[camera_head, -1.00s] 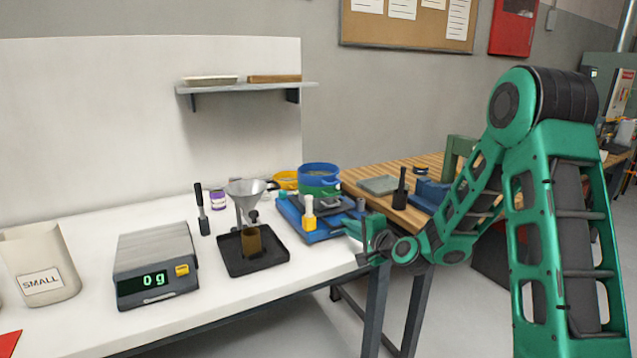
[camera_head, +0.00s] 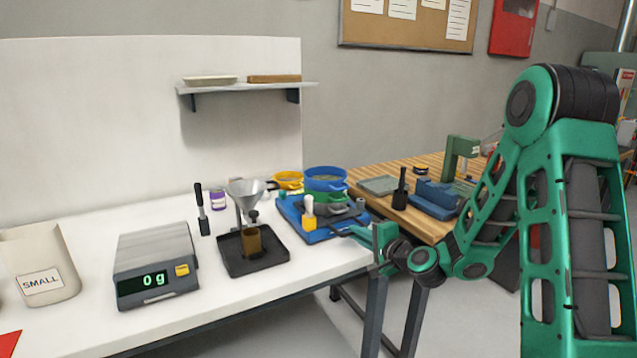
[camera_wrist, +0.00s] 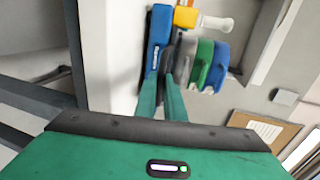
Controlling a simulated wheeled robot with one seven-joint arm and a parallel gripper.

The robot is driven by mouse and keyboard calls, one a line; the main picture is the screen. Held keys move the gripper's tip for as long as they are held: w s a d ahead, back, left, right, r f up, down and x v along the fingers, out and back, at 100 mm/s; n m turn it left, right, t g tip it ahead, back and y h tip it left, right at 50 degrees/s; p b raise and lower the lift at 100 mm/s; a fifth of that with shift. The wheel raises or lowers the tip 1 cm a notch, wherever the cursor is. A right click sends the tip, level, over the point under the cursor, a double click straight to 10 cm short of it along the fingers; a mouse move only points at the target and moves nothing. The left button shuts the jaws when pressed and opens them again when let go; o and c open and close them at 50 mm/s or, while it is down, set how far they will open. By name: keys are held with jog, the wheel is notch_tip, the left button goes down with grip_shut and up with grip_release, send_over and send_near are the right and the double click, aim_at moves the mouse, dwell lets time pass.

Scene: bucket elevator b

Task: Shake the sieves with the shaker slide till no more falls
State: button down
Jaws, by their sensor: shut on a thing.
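The sieve stack, a blue sieve (camera_head: 326,184) over a green sieve (camera_head: 335,197), sits on the grey carriage of the blue-based shaker slide (camera_head: 318,236) at the table's right end. My gripper (camera_head: 354,233) is at the slide's right side. In the wrist view my gripper (camera_wrist: 168,76) is shut on the grey end of the slide's carriage; the exact grip spot is partly hidden. What falls under the sieves is not visible.
A yellow sieve (camera_head: 288,178) stands behind. A funnel stand on a black tray (camera_head: 262,263), a scale reading 0 g (camera_head: 155,270) and a beaker marked SMALL (camera_head: 40,272) stand left.

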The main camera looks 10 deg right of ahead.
jog(key=shift+f, duration=0.15)
jog(key=shift+r+x, duration=0.2)
jog(key=shift+x, duration=0.85)
jog(key=shift+r+x, duration=0.25)
jog(key=shift+x, duration=0.8)
jog(key=shift+w, duration=0.1)
jog(key=shift+f+v, duration=0.25)
jog(key=shift+v, duration=0.85)
jog(key=shift+f+v, duration=0.2)
jog(key=shift+v, duration=0.9)
jog(key=shift+a, duration=0.1)
jog(key=shift+r+x, duration=0.2)
jog(key=shift+x, duration=0.85)
jog(key=shift+r+x, duration=0.25)
jog(key=shift+x, duration=0.8)
jog(key=shift+f, duration=0.1)
